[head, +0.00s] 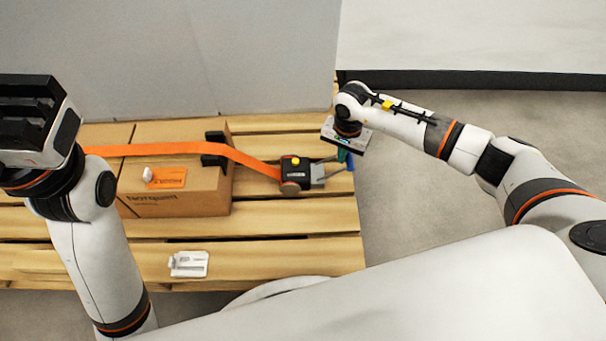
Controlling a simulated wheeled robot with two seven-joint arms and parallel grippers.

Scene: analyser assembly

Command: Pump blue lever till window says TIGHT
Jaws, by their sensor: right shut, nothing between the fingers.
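A black ratchet (294,173) with a yellow button sits on the pallet at the end of an orange strap (190,149). Its grey lever arms reach right to a blue lever grip (350,163), partly hidden by my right gripper. Any text in the ratchet's window is too small to read. My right gripper (343,154) is shut and empty, pointing down over the blue grip; I cannot tell whether they touch. My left gripper (30,110) is raised at the left edge, away from the ratchet; its fingers cannot be made out.
A cardboard box (178,195) under the strap has black corner guards (214,160) and an orange label (168,178). A white plastic part (189,264) lies on the front of the wooden pallet (290,250). A grey wall stands behind; grey floor lies free at right.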

